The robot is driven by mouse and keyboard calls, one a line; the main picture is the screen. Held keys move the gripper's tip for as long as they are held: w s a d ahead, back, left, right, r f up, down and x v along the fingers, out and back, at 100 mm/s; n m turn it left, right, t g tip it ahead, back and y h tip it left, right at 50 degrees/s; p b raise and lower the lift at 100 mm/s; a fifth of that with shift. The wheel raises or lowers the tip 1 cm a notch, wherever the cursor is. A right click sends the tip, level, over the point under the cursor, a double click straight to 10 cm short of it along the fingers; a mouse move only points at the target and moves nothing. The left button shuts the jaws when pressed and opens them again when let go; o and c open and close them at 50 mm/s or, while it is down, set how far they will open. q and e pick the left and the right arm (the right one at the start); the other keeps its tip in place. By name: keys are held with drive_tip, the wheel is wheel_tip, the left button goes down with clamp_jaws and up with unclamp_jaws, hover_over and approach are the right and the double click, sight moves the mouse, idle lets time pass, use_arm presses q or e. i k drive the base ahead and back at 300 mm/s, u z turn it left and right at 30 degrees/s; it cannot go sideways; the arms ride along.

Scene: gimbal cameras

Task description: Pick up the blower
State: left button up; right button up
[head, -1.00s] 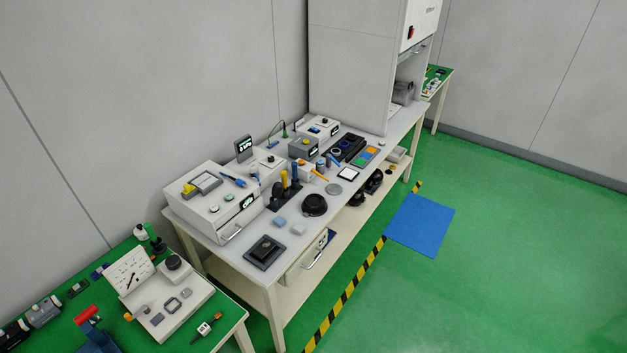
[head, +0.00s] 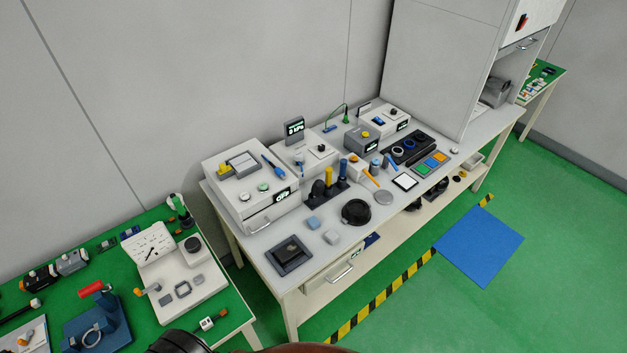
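I cannot tell for certain which thing is the blower. A dark rounded bulb shape (head: 317,190) stands at the left end of a dark holder on the white workbench, beside upright yellow and dark cylinders (head: 329,177). A black round dish-like object (head: 355,212) lies on the bench to the right of that holder. Neither gripper is in view. Dark and brown rounded shapes at the bottom edge appear to be parts of me.
The white workbench (head: 262,240) carries instrument boxes, a dark square pad (head: 289,256), and colored tiles (head: 430,164). A green-topped table (head: 110,262) with tools stands at left. A tall cabinet (head: 440,60) is at the back right. The green floor at right is open, with a blue mat (head: 480,245).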

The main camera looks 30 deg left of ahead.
sight(319, 185)
drive_tip(key=u, duration=0.75)
drive_tip(key=i, duration=0.9)
drive_tip(key=u, duration=0.85)
